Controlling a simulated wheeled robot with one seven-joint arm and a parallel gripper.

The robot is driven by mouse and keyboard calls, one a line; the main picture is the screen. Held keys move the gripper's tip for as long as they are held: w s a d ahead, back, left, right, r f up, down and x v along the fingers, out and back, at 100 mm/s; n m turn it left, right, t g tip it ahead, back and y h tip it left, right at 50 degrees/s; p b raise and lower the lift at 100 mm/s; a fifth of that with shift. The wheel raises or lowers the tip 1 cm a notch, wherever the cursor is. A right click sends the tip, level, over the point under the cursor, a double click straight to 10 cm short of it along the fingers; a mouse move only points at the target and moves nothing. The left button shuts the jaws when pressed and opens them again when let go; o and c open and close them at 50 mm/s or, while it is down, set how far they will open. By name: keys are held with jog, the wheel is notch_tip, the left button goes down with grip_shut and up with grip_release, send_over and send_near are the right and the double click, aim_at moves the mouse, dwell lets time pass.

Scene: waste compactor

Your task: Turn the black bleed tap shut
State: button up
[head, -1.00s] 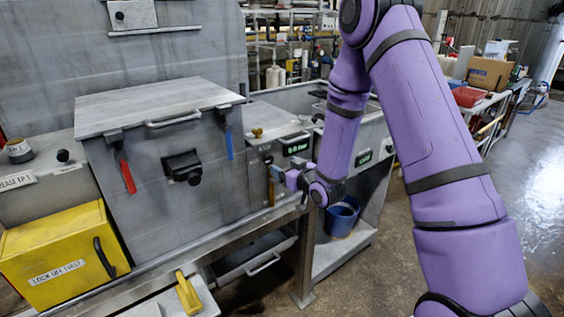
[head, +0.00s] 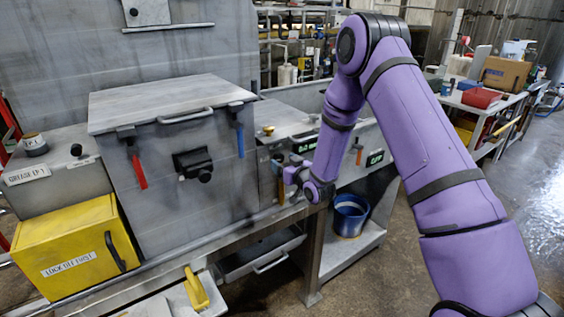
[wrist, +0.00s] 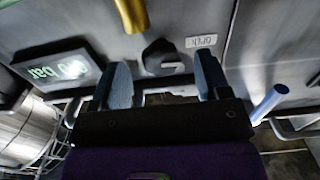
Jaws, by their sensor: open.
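In the wrist view, a black tap (wrist: 160,57) sits on a grey panel, beside a small label (wrist: 201,41) that seems to read OPEN upside down. My gripper (wrist: 163,78) is open, its two fingers on either side of the tap in the picture. I cannot tell whether they touch it or are still short of it. In the head view, my gripper (head: 291,176) is at the front of the grey unit right of the big lidded box. The tap is small and dark there, and hard to make out.
A brass-coloured handle (wrist: 130,14) and a lit bar display (wrist: 58,70) are close to the tap. A blue lever (wrist: 268,103) is to the right. The big grey box (head: 180,215) carries red (head: 138,170) and blue handles. A blue bucket (head: 349,215) stands below.

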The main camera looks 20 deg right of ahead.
jog(key=shift+x, duration=0.8)
jog(key=shift+c, duration=0.5)
jog(key=c, duration=0.8)
